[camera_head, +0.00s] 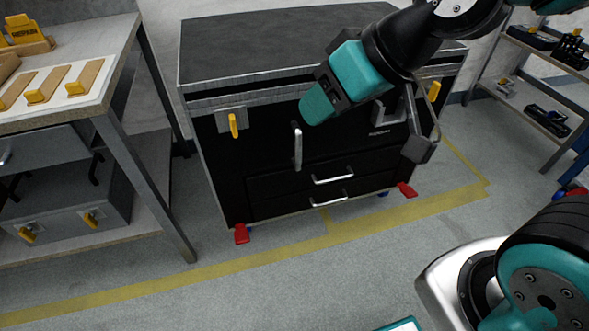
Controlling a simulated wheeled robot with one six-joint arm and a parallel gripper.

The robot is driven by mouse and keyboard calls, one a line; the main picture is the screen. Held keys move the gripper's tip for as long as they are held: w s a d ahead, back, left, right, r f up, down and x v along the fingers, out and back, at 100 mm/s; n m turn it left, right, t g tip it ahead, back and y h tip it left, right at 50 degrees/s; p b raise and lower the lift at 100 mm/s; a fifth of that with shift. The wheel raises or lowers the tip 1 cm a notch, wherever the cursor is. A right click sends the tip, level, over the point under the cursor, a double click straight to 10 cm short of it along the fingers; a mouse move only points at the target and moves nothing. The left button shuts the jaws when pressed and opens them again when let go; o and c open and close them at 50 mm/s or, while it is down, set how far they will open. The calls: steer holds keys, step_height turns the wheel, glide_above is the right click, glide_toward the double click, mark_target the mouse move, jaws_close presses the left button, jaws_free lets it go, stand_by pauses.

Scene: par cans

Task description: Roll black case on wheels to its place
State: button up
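The black case on wheels (345,160) stands upright on the floor in the middle of the head view. It has silver edges, a dark grey top, drawers with silver handles and an upright silver handle (297,146) on its front. A yellow latch (233,126) shows at its front left. Red pedals show at its lower left (241,234) and lower right (406,189), with blue wheel parts beside them. My gripper (407,125) is in front of the case's upper right front. Its finger gap is unclear against the dark case, and I cannot tell whether it touches the case.
Yellow floor tape (330,229) runs along the case's front. A workbench (112,93) with yellow-handled tools stands at left, with a grey case (75,207) on its lower shelf. A shelf rack (555,85) stands at right. The floor in front of the case is mostly clear.

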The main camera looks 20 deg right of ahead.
steer(key=w+d+f+m+t+b, duration=0.1)
steer(key=w+f+t+b, duration=0.25)
steer(key=f+b, duration=0.65)
steer(key=w+d+f+m+t+b, duration=0.1)
steer(key=w+d+f+t+b, duration=0.3)
steer(key=f+b, duration=0.65)
steer(key=m+t+h+b, duration=0.15)
steer(key=t+b, duration=0.35)
steer(key=b, duration=0.9)
glide_toward(300, 151)
steer(key=shift+n+h, duration=0.25)
steer(key=shift+h, duration=0.2)
steer(key=w+a+p, duration=0.1)
steer(key=w+p, duration=0.1)
steer(key=w, duration=0.2)
steer(key=w+a+p, duration=0.1)
steer(key=w+p, duration=0.2)
steer(key=w, duration=0.1)
steer(key=w+a+p, duration=0.1)
steer(key=w+p, duration=0.2)
steer(key=w, duration=0.1)
steer(key=shift+w, duration=0.3)
jaws_close()
